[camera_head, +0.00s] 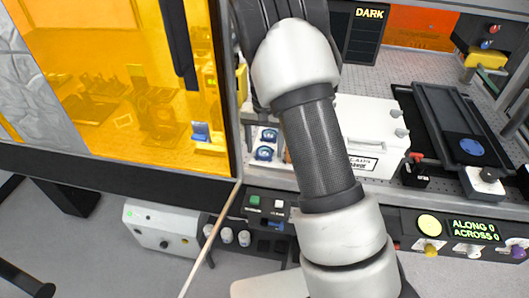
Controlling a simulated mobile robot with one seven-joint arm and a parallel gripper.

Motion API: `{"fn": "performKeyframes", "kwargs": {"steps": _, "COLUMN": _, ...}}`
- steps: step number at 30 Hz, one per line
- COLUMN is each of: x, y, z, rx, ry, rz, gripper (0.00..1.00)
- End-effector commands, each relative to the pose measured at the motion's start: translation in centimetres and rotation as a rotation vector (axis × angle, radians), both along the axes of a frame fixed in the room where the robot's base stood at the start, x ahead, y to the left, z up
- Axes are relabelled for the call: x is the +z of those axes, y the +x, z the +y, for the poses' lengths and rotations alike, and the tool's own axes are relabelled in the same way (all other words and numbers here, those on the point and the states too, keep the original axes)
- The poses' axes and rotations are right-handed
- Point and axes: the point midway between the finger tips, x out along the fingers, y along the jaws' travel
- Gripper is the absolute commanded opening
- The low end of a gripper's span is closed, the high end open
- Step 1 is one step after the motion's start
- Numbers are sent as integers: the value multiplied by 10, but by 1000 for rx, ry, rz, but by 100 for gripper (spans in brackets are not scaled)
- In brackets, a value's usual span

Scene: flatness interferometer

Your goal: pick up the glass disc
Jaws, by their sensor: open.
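I cannot tell for certain which thing is the glass disc. Two small round blue pieces sit in a white holder left of my arm: one blue piece (264,153) in front and another blue piece (268,135) just behind it. A larger flat blue disc (472,146) lies on the dark slide at the right. My arm rises through the middle of the picture and leaves it at the top. My gripper is not in view, and the arm hides part of the bench.
An orange window (120,80) in a dark frame fills the left. A white box (370,130) with knobs stands right of my arm. A dark rail slide (445,115) lies farther right. A thin rod (212,240) slants up at the front.

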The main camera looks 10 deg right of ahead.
Motion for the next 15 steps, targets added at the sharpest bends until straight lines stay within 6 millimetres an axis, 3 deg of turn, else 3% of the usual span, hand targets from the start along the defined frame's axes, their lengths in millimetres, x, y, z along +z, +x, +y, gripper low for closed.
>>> {"fn": "performKeyframes", "kwargs": {"steps": 7, "x": -2, "y": 0, "z": 0, "rx": 0, "ry": 0, "rz": -1, "gripper": 64}}
{"fn": "performKeyframes", "kwargs": {"steps": 15, "x": -1, "y": 0, "z": 0, "rx": 0, "ry": 0, "rz": 0, "gripper": 19}}
